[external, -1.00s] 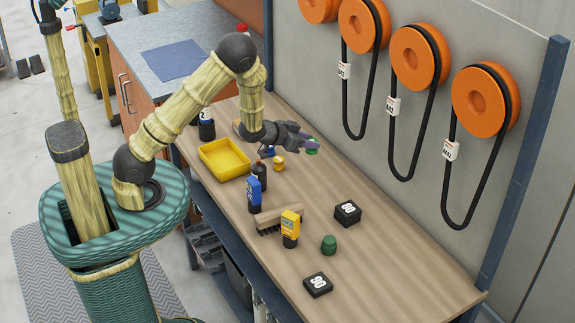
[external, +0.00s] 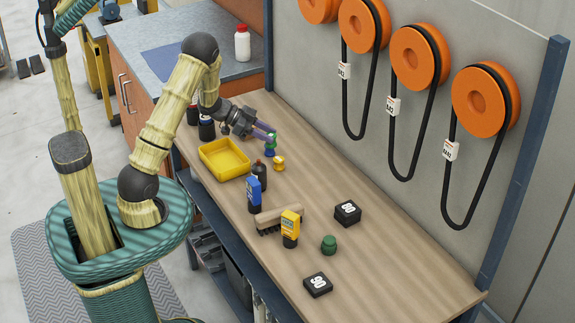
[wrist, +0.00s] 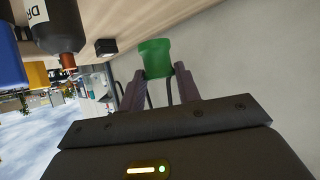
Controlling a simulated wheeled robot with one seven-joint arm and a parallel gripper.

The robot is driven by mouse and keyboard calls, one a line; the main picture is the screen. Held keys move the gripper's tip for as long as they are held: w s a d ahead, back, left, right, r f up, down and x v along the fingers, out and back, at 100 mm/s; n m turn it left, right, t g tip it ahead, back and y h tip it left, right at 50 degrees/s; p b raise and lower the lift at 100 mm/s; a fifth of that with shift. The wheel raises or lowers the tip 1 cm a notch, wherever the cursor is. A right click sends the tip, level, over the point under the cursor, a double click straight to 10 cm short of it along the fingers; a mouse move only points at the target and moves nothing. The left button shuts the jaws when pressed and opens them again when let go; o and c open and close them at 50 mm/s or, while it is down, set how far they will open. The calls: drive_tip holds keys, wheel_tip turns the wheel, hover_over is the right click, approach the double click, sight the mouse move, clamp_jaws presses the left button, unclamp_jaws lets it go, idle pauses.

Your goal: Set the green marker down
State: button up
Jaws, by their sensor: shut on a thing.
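The green marker (wrist: 155,58) is a small bright green piece with a wider rim, held between my two fingertips in the wrist view. In the external view the green marker (external: 271,138) shows as a small green patch at the purple-grey fingertips. My gripper (external: 267,135) is shut on it over the far part of the wooden bench (external: 390,255). A small blue piece (external: 270,152) shows just below it; whether they touch I cannot tell. The gap between the marker and the bench is also unclear.
A yellow piece (external: 279,163), a dark bottle (external: 259,174) and a yellow tray (external: 225,158) are close by. A blue bottle (external: 254,192), brush (external: 279,218), yellow bottle (external: 290,228), dark green piece (external: 329,244) and black blocks (external: 347,213) stand nearer. The bench's right side is free.

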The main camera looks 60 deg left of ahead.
drive_tip(key=shift+s+a+f+m, duration=0.2)
drive_tip(key=shift+s+a+m, duration=0.1)
drive_tip(key=shift+s+a, duration=0.4)
drive_tip(key=shift+s+d+f, duration=0.1)
drive_tip(key=shift+d, duration=0.05)
drive_tip(key=shift+f, duration=2.8)
drive_tip(key=shift+f, duration=0.1)
drive_tip(key=shift+f, duration=2)
